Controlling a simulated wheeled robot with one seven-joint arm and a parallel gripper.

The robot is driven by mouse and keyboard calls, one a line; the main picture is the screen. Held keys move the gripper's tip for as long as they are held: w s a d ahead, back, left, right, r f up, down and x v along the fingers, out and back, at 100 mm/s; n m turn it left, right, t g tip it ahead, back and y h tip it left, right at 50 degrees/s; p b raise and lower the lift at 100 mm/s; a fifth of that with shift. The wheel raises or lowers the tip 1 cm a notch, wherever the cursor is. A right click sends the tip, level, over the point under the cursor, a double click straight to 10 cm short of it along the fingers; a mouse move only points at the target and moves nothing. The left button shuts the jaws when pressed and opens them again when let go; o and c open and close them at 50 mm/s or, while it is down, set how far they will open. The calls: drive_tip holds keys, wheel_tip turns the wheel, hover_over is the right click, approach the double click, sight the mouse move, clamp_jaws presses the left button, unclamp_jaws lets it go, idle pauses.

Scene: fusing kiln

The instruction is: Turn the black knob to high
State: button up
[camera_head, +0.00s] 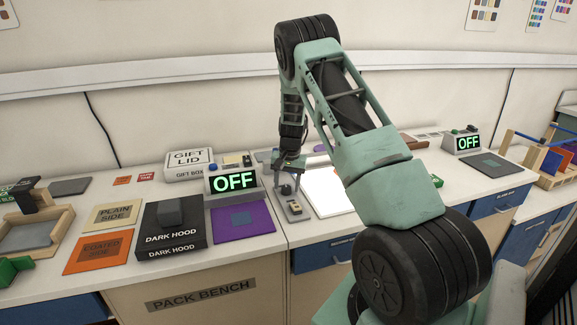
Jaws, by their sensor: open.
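A small grey control box (294,209) lies on the bench, just right of a display (233,180) reading OFF. A dark round knob (286,189) shows at the far part of this box, small and partly covered by my gripper. My gripper (287,184) points down over the knob, open, with its fingers at or around it. I cannot tell whether they touch it. The knob's pointer and any markings are too small to read.
Left of the box are a purple mat (243,222), a dark hood block (172,232) and a gift box (190,162). A bright white panel (328,190) lies to the right. Another OFF display (467,142) stands farther right. My arm hides part of the bench.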

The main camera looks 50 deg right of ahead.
wheel_tip(320, 180, up, 17)
drive_tip(key=s+b, duration=0.1)
drive_tip(key=b, duration=0.1)
drive_tip(key=shift+d+f, duration=0.15)
drive_tip(key=shift+d, duration=0.2)
idle(0.3)
drive_tip(key=w+a+n+y, duration=0.15)
drive_tip(key=a+n, duration=0.25)
drive_tip(key=a, duration=1.2)
drive_tip(key=s+a+r+n, duration=0.1)
drive_tip(key=s+a+n, duration=0.25)
drive_tip(key=a, duration=0.85)
drive_tip(key=s+a+n, duration=0.3)
drive_tip(key=s+a, duration=0.2)
drive_tip(key=a, duration=0.6)
drive_tip(key=s+a+f+n, duration=0.1)
drive_tip(key=s+a+n, duration=0.3)
drive_tip(key=s, duration=0.7)
drive_tip(key=s+a+f+n+h, duration=0.1)
drive_tip(key=s+a+n, duration=0.4)
drive_tip(key=s, duration=0.6)
drive_tip(key=shift+s+a+f+g, duration=0.2)
drive_tip(key=shift+s+a+g, duration=0.1)
drive_tip(key=shift+a, duration=0.7)
drive_tip(key=shift+w, duration=0.1)
